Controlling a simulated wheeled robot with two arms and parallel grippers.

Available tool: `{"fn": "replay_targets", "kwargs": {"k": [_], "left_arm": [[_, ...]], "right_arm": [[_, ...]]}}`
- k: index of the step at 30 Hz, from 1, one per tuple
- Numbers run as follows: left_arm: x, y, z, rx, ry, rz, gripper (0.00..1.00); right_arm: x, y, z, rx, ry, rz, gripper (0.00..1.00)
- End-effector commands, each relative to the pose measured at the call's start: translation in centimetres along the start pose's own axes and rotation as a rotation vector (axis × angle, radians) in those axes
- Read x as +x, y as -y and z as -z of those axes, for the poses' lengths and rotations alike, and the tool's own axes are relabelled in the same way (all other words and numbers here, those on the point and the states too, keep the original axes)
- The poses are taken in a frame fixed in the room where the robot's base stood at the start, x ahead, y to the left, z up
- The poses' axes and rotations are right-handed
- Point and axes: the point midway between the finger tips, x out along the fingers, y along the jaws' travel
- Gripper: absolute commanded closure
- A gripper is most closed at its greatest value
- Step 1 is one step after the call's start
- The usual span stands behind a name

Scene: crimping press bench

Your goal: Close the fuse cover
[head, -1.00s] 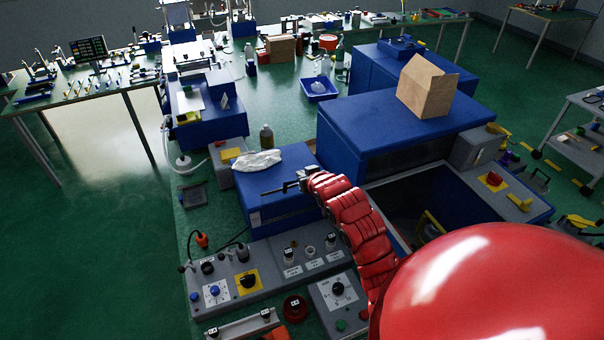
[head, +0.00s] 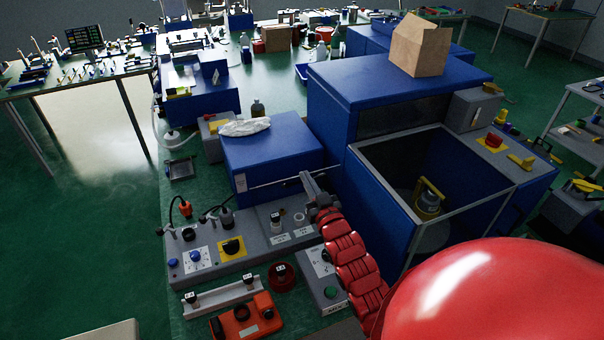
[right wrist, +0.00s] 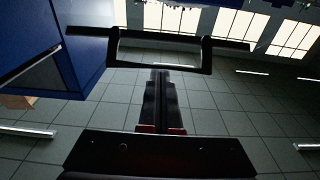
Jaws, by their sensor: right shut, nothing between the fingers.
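My right gripper (head: 307,182) is shut and empty above the back edge of the grey control panel (head: 205,262), in front of the low blue box. It shows again in the right wrist view (right wrist: 160,78) as a dark narrow column. A thin bar (head: 268,185) runs across at the gripper tip in the head view. In the right wrist view a dark bar with a U-shaped handle (right wrist: 160,66) lies just beyond the fingertips; I cannot tell whether they touch. I cannot tell for sure that this is the fuse cover. My left gripper is not in view.
The low blue box (head: 270,150) carries a white cloth (head: 245,127). The large blue press housing (head: 385,85) with its open bay stands right of my arm, a cardboard box (head: 418,45) on top. An orange box (head: 245,318) lies in front of the panel.

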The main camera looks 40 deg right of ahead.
Motion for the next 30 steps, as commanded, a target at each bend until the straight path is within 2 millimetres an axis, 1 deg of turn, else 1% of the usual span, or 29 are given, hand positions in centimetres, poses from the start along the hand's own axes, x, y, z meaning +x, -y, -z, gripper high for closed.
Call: {"fn": "replay_targets", "kwargs": {"k": [1, 8, 9, 13, 18, 24, 30], "left_arm": [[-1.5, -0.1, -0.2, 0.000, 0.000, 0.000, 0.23], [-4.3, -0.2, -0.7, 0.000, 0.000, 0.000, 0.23], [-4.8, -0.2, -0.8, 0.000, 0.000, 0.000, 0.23], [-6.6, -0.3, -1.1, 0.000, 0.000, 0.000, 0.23], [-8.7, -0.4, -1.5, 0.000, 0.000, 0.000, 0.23], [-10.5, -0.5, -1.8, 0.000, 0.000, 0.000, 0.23], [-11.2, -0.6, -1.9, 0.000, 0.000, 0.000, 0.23]], "right_arm": [[-0.8, 0.0, -1.7, 0.002, -0.016, -0.001, 1.00], [-2.7, -0.1, -3.5, -0.001, -0.014, -0.002, 1.00], [-3.0, 0.0, -4.2, 0.003, -0.055, -0.001, 1.00], [-3.9, 0.0, -5.5, 0.004, -0.175, -0.001, 1.00], [-4.9, 0.0, -6.8, 0.001, -0.301, -0.001, 1.00], [-5.6, 0.0, -7.7, 0.000, -0.364, 0.000, 1.00], [-5.9, 0.0, -8.2, -0.001, -0.394, 0.000, 1.00]]}}
